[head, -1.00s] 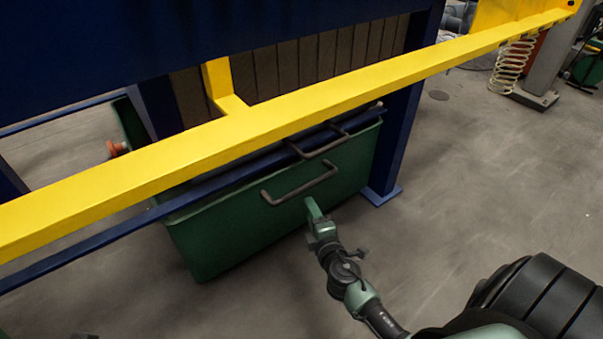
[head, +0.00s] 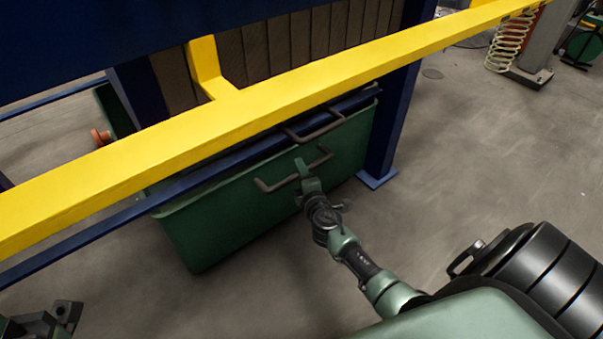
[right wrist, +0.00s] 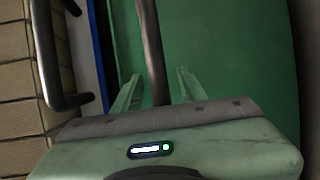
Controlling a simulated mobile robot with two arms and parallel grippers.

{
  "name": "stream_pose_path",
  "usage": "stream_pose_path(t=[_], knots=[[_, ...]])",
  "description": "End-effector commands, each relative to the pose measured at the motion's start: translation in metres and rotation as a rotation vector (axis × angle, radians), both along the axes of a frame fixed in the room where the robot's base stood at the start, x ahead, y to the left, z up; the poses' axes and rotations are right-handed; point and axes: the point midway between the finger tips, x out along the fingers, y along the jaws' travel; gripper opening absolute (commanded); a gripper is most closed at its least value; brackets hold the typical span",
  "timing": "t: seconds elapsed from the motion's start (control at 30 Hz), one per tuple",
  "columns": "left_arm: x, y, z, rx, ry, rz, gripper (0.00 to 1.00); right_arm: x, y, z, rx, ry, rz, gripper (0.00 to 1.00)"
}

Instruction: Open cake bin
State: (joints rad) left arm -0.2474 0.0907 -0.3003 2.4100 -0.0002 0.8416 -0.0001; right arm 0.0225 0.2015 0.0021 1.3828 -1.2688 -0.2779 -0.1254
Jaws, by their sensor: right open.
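The green cake bin (head: 235,225) stands under the blue press frame, its front panel facing me. A dark bar handle (head: 279,184) sticks out from the front panel. My right gripper (head: 301,165) is at this handle. In the right wrist view, the handle (right wrist: 152,45) runs between the two open fingers of my right gripper (right wrist: 157,88), which do not visibly clamp it. Part of my left gripper (head: 62,314) shows at the lower left corner; its jaw state is unclear.
A yellow beam (head: 200,135) crosses in front of the press above the bin. A second dark handle (head: 318,130) sits near the bin's rim, close to a blue post (head: 388,135). The grey floor (head: 470,140) right of the bin is clear.

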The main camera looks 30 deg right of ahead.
Motion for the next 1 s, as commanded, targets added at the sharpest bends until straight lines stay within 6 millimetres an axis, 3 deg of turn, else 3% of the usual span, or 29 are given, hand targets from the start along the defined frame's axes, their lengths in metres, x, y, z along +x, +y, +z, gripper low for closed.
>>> stream_pose_path(t=[0.1, 0.27, 1.0], knots=[[-0.0002, -0.0001, 0.0004, 0.000, 0.000, 0.000, 0.36, -0.0001, 0.0001, 0.0003, 0.000, 0.000, 0.000, 0.41], [-0.0003, 0.0000, 0.0004, 0.000, -0.001, -0.001, 0.36, -0.0002, 0.0001, 0.0003, 0.000, 0.000, 0.000, 0.00], [-0.0003, 0.0001, 0.0002, 0.000, -0.001, 0.000, 0.36, -0.0005, 0.0002, 0.0000, 0.000, 0.000, 0.000, 0.00]])
